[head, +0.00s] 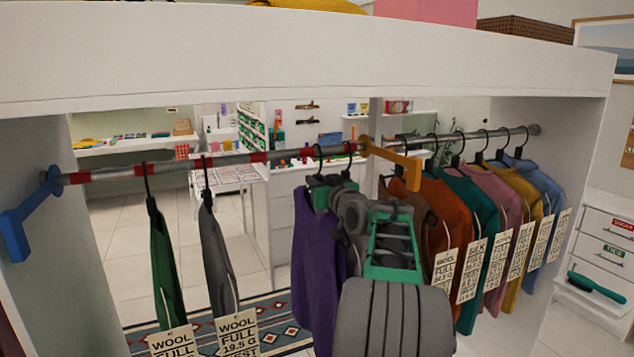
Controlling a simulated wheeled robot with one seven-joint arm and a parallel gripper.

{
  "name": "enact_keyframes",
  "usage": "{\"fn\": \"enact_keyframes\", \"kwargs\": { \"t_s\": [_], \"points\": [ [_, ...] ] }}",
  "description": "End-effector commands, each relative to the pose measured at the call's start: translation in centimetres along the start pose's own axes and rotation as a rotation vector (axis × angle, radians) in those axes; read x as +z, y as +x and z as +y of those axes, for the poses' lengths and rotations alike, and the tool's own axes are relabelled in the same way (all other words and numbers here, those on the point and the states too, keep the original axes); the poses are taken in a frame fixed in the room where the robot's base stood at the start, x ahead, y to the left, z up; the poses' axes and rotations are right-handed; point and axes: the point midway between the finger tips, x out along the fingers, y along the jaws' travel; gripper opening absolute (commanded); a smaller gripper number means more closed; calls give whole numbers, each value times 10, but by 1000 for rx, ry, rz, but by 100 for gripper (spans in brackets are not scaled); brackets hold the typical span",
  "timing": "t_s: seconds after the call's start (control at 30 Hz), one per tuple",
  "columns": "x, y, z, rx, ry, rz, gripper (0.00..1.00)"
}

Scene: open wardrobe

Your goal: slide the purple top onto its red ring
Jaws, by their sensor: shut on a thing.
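The purple top (316,265) hangs from the rail (228,159) by a dark hook, left of the middle of the view. The rail's left part carries several red rings (258,157), like bands. The purple top's hook crosses the rail close to a red ring (304,153), and another red ring (351,147) lies to its right. I cannot tell which ring is its own. My gripper (328,183) is shut at the purple top's hanger, just below the rail. My arm hides the top's right side.
A green top (163,255) and a grey top (216,250) hang to the left, with tags. An orange bracket (392,163) juts out right of my gripper. Several tagged tops crowd the rail's right part. A blue bracket (30,212) stands at the left end. Rail between grey and purple tops is free.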

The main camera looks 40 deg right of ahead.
Motion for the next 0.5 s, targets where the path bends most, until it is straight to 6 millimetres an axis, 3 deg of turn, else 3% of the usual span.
{"fn": "enact_keyframes", "kwargs": {
  "t_s": [0.27, 0.5],
  "points": [
    [-1, 0, -2, -1, -2, 3, 0],
    [0, 0, -22, -2, -3, 4, 0]
  ]
}}
